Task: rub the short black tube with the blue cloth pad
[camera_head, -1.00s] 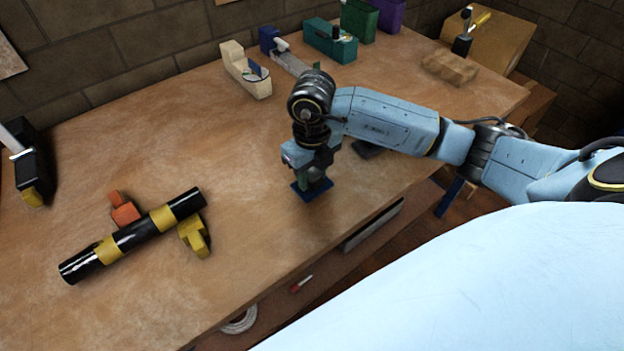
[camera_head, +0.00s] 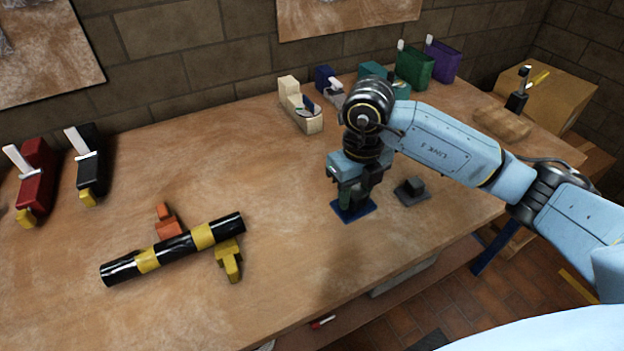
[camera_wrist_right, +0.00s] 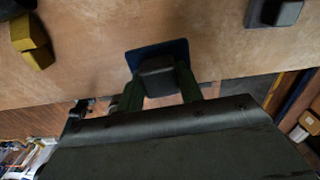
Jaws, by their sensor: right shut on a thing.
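The short black tube (camera_head: 190,242) has yellow bands and a shiny surface. It lies at the left front of the bench across an orange support (camera_head: 167,222) and a yellow support (camera_head: 229,262). My right gripper (camera_head: 352,196) points down to the right of the tube, well apart from it. It is shut on the dark block handle of the blue cloth pad (camera_head: 340,214), which faces down, at or a little above the bench. The right wrist view also shows the pad (camera_wrist_right: 140,54) below the green fingers. My left gripper is out of view.
A grey pad with a block (camera_head: 412,192) lies right of my gripper. Red (camera_head: 37,180) and black (camera_head: 90,165) holders stand at the left; several coloured holders stand along the back wall. The bench (camera_head: 275,210) between pad and tube is clear.

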